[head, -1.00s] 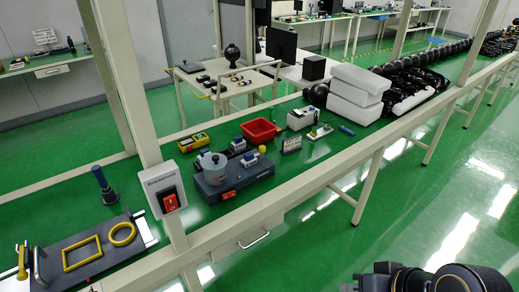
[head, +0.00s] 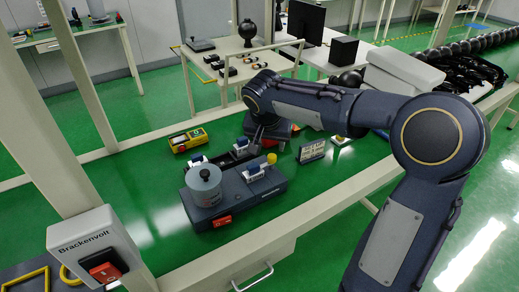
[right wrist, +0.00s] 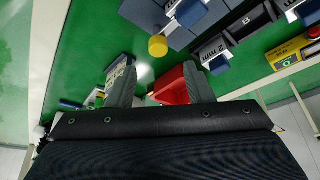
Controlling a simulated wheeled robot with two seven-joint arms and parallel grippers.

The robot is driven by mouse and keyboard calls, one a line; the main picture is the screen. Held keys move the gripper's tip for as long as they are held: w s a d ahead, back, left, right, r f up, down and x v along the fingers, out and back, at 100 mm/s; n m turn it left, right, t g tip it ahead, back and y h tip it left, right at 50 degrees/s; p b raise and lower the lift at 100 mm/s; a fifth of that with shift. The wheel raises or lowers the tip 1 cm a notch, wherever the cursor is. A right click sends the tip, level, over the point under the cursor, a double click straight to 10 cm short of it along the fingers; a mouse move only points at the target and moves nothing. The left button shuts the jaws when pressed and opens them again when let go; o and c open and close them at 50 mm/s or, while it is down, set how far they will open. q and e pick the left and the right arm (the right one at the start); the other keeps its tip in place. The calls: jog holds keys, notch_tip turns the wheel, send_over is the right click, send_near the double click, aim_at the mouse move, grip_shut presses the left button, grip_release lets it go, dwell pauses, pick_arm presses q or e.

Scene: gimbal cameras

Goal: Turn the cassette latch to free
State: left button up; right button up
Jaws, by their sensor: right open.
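A dark blue-grey device (head: 235,200) stands on the green bench in the head view, with a grey canister (head: 204,186) and a red switch (head: 221,221). A blue-and-white latch-like part (head: 255,171) and a yellow knob (head: 272,158) sit at its right end. The right wrist view shows the yellow knob (right wrist: 158,46), blue-handled white parts (right wrist: 213,57) and a black block (right wrist: 247,27). Which part is the cassette latch I cannot tell. My right gripper (head: 262,134) is behind the device; its open fingers (right wrist: 160,75) are empty and apart from the knob. My left gripper is out of view.
A red bin (right wrist: 172,88) lies beyond my right fingers. A Brackenvolt switch box (head: 88,250) is on the post at front left. Bench left of the device is clear.

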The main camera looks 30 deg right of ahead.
aim_at(272, 156)
jog(key=x, duration=0.6)
jog(key=shift+d+f, duration=0.15)
jog(key=shift+f, duration=0.25)
jog(key=c, duration=1)
